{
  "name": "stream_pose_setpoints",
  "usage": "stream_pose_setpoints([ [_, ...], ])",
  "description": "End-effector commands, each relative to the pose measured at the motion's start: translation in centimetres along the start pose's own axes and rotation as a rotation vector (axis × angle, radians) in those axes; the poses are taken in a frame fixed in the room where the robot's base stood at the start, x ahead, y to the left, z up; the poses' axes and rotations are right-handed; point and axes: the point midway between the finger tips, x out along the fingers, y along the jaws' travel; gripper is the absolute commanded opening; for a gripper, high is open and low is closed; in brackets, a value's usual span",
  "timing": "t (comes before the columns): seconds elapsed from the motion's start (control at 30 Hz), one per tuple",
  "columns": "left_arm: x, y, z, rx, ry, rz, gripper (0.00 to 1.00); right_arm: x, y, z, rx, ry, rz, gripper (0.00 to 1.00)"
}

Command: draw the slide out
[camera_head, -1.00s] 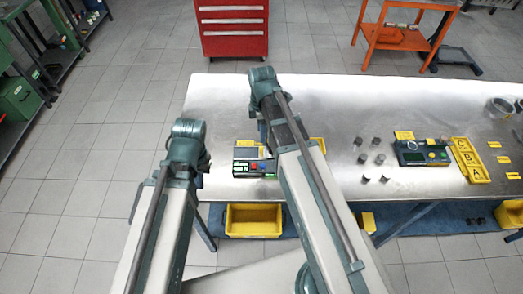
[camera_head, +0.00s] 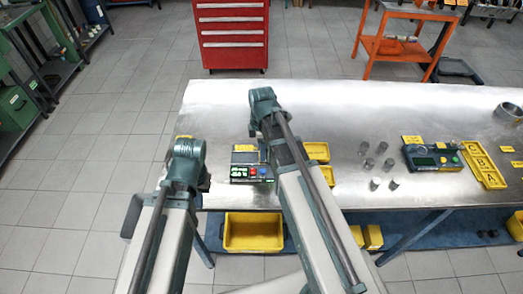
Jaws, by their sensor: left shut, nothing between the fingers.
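Two of my arms cross the lower middle of the head view. I see their upper links and bent elbows, but neither gripper shows; both are hidden behind or below the arms. A small device (camera_head: 252,174) with a green display and red and blue buttons sits near the table's front edge, between my two elbows. I cannot make out which part is the slide.
The metal table (camera_head: 330,105) has a wide clear back area. Several metal cylinders (camera_head: 367,165), a second green device (camera_head: 432,158) and a yellow compartment tray (camera_head: 483,165) stand to the right. A yellow bin (camera_head: 253,232) sits below. A red cabinet (camera_head: 233,35) stands behind.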

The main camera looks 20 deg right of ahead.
Motion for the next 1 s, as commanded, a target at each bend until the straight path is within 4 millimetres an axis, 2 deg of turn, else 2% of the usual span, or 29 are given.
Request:
stream_pose_setpoints([
  [0.03,-0.01,0.00,0.00,0.000,0.000,0.000,0.00,-0.01,0.00,0.00,0.000,0.000,0.000,0.38],
  [0.2,0.00,0.00,0.00,0.000,0.000,0.000,0.00,0.00,0.00,0.00,0.000,0.000,0.000,0.08],
  [0.27,0.00,0.00,0.00,0.000,0.000,0.000,0.00,0.00,0.00,0.00,0.000,0.000,0.000,0.00],
  [1.0,0.00,0.00,0.00,0.000,0.000,0.000,0.00,0.00,0.01,0.00,0.000,0.000,0.000,0.00],
])
